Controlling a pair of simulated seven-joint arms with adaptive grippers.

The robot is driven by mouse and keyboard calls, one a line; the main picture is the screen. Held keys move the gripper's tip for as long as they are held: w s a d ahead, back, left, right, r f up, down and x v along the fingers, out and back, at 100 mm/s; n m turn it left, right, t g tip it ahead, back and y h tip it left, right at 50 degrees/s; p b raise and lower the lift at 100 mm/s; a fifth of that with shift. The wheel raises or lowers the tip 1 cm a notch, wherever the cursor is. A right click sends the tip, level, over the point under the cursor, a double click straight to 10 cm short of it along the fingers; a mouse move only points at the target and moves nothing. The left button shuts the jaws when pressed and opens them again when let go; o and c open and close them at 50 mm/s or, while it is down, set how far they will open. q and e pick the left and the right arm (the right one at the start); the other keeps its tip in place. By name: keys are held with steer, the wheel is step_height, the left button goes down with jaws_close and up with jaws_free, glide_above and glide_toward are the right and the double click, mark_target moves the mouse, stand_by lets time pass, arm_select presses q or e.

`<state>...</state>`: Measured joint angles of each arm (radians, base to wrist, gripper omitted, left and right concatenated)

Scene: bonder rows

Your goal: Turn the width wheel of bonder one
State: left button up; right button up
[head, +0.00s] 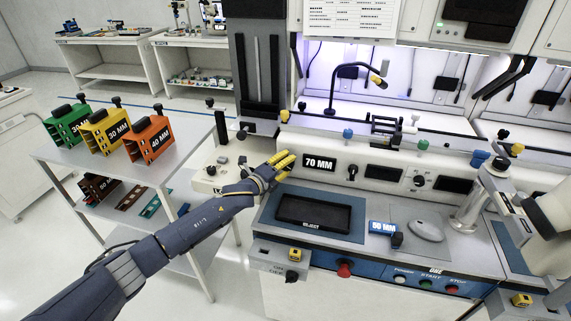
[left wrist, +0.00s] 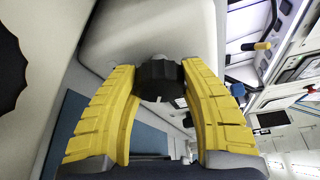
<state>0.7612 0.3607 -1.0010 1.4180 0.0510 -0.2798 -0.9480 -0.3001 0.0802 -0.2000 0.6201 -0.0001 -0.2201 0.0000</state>
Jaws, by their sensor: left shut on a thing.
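Bonder one (head: 436,269) stands in front of me, with ONE on its blue front strip. Its display (head: 319,163) reads 70 MM. My left gripper (head: 284,160) reaches the white upper housing just left of that display. In the left wrist view, its yellow fingers (left wrist: 160,68) are closed on both sides of a black ribbed knob (left wrist: 160,81), the width wheel. The fingers hide the wheel in the head view. A small white mark shows on the knob's lower edge. My right gripper is not in view.
A black REJECT tray (head: 313,214) and a blue 50 MM block (head: 385,229) lie on the bonder's deck. A red button (head: 344,269) is on the front. Green, yellow and orange (head: 148,137) magazines stand on the cart at left.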

arm_select(q)
steer(key=shift+s+d+f+n+t+h, duration=0.1)
steer(key=shift+n+t+h, duration=0.2)
steer(key=shift+n, duration=0.65)
steer(key=shift+d+n+t+h, duration=0.1)
steer(key=shift+n+t+h, duration=0.15)
steer(key=shift+n, duration=0.7)
steer(key=o, duration=1.3)
steer(key=shift+c, duration=0.2)
steer(key=shift+a, duration=0.1)
steer(key=shift+a, duration=0.15)
steer(key=v, duration=1.1)
steer(key=shift+s+a, duration=0.2)
steer(key=shift+s, duration=0.1)
